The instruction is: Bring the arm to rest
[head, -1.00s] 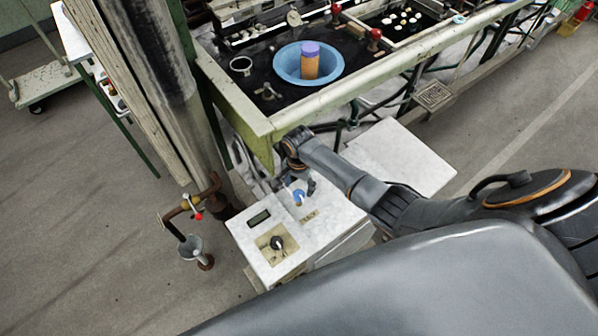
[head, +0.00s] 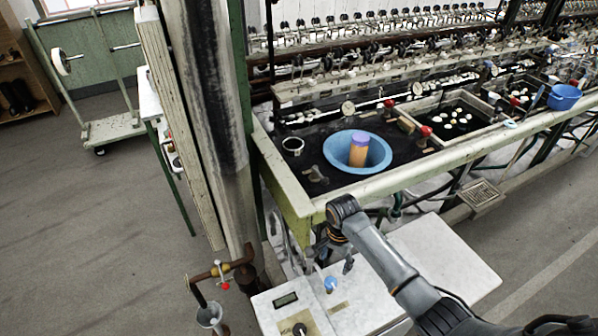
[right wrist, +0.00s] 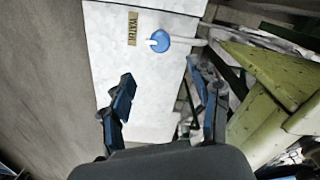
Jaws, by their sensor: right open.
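My right arm reaches in from the lower right in the head view. Its gripper (head: 332,260) hangs over the white control box (head: 375,318), near the green frame's corner. In the right wrist view the two blue-padded fingers of the right gripper (right wrist: 160,82) stand apart with nothing between them. A blue knob (right wrist: 159,41) with a pale pointer lies beyond the fingertips, beside a tan label (right wrist: 132,29). The knob also shows in the head view (head: 330,284), just below the gripper. My left gripper is in neither view.
A blue bowl (head: 336,153) with an orange, purple-topped cylinder (head: 359,150) sits in the dark basin. The basin's green rim (head: 310,208) is close to the gripper. A post (head: 205,110) and a pipe with a red-handled valve (head: 224,284) stand left. Floor is free at left.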

